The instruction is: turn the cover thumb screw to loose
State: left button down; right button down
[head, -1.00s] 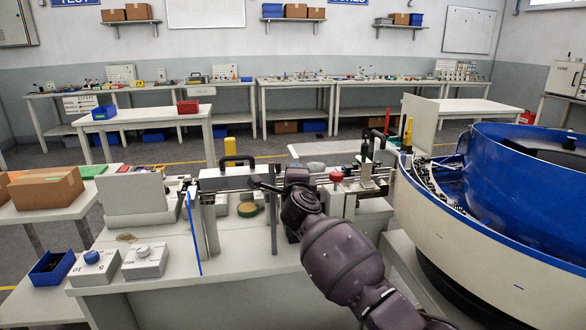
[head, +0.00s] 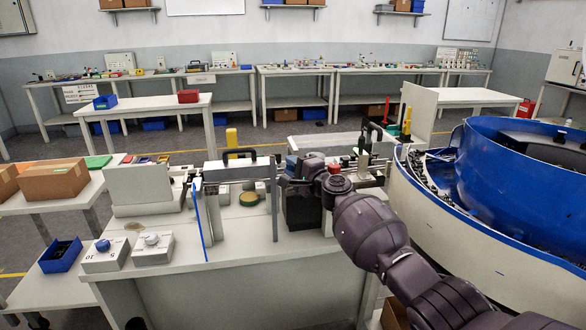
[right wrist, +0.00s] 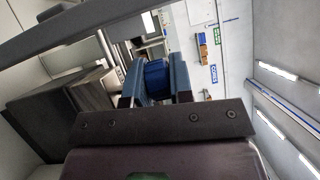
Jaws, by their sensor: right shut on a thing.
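My right gripper (head: 283,181) is over the middle of the workbench, right of the handled cover (head: 238,170). In the right wrist view its two fingers (right wrist: 156,88) are closed around a dark blue knob (right wrist: 156,75), which appears to be the cover thumb screw. In the head view the wrist hides the held knob, and I cannot read how far it is turned. The cover has a black handle on top and lies flat. My left gripper is not in view.
A red knob (head: 335,169) stands just behind my right wrist. A large blue and white bowl (head: 450,215) fills the right side. A thin blue-edged upright panel (head: 201,225) stands left of the cover. Two knob boxes (head: 152,249) and a blue bin (head: 61,255) are at front left.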

jog(key=shift+f+n+g+y+b, duration=0.35)
jog(key=shift+n+g+y, duration=0.15)
jog(key=shift+g+y, duration=0.1)
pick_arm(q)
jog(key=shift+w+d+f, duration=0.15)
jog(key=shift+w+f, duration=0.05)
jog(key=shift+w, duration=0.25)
pick_arm(e)
jog(key=shift+r, duration=0.1)
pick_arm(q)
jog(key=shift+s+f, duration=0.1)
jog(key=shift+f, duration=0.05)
pick_arm(e)
jog(key=shift+r+n+g+y, duration=0.15)
jog(key=shift+n+g+y, duration=0.15)
jog(key=shift+y, duration=0.1)
jog(key=c, duration=1.3)
grip_release()
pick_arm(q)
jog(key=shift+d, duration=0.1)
pick_arm(e)
jog(key=shift+r, duration=0.1)
